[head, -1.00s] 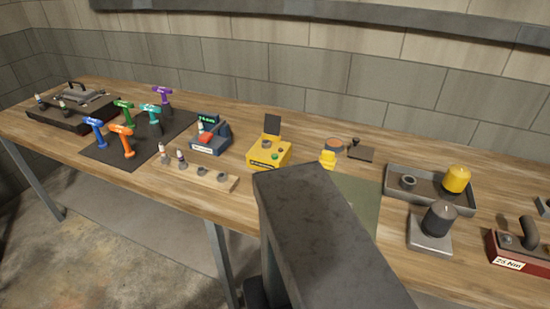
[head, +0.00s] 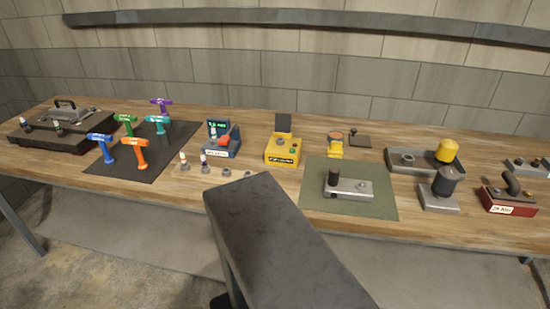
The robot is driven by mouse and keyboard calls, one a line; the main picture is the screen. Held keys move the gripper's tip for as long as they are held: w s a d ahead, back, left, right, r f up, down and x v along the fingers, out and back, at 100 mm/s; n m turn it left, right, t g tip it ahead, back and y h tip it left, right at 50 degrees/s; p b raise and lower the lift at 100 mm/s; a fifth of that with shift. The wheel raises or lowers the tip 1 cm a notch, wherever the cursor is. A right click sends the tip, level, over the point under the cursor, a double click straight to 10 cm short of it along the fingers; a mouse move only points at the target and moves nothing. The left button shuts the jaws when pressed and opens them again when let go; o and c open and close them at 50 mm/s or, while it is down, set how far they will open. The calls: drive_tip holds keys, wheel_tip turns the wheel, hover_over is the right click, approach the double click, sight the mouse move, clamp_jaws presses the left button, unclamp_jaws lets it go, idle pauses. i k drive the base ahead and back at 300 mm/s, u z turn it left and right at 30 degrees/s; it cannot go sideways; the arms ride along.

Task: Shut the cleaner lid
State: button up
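My gripper is not in view; only a grey link of my arm shows, at the bottom middle, in front of the bench.
A small yellow cup-like device (head: 336,146) stands right of the box, with a dark plate (head: 360,140) beside it. A green mat (head: 386,208) bears a metal block (head: 357,188). A blue tester (head: 222,143) stands left. Several coloured drivers stand further left on a dark mat (head: 112,172).

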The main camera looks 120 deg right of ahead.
sight(283, 121)
drive_tip(key=i, duration=0.5)
drive_tip(key=z, duration=3.65)
drive_tip(key=i, duration=0.1)
drive_tip(key=u, duration=1.65)
drive_tip(key=k, duration=0.25)
drive_tip(key=z, duration=2.45)
